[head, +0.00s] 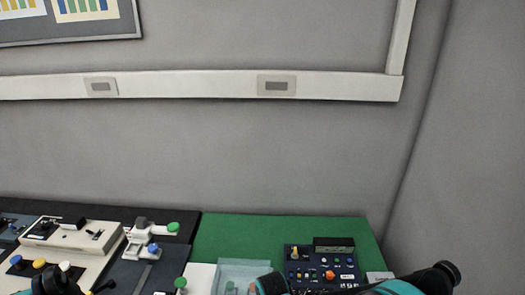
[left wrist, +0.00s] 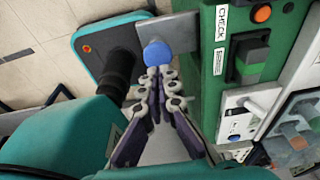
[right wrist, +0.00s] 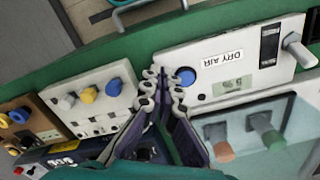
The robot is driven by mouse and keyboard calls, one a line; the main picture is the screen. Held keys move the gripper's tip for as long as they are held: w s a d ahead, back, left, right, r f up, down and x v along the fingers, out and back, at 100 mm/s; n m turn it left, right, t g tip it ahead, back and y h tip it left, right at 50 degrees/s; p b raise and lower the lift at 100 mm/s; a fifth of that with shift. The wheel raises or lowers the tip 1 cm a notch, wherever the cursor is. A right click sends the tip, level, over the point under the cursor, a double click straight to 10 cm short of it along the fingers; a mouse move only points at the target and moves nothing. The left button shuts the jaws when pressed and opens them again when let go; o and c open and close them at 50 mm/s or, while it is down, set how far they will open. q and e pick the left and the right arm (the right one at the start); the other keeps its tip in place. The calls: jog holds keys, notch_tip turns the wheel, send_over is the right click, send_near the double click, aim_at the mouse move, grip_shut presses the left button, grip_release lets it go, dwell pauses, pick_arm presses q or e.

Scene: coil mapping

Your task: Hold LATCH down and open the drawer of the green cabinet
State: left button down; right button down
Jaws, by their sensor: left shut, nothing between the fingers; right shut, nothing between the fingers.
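In the left wrist view, a green cabinet side (left wrist: 215,85) carries a white CHECK label (left wrist: 220,25). A pale grey piece (left wrist: 180,28) juts out beside it with a round blue knob (left wrist: 158,54) on it. My left gripper (left wrist: 160,76) is shut and empty, its fingertips right at the blue knob; whether they touch cannot be told. In the right wrist view, my right gripper (right wrist: 165,76) is shut and empty, its tips close beside a blue button (right wrist: 186,75) on a white panel labelled DRY AIR (right wrist: 235,70). No LATCH label is readable, and I cannot make out the drawer clearly.
A white box with knobs (right wrist: 92,100) and a clear-lidded tray (right wrist: 270,125) flank the right one. A dark keypad panel (head: 320,268) stands on the green bench top (head: 240,232).

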pick_arm(q)
notch_tip(320, 180, up, 7)
dwell(0.8)
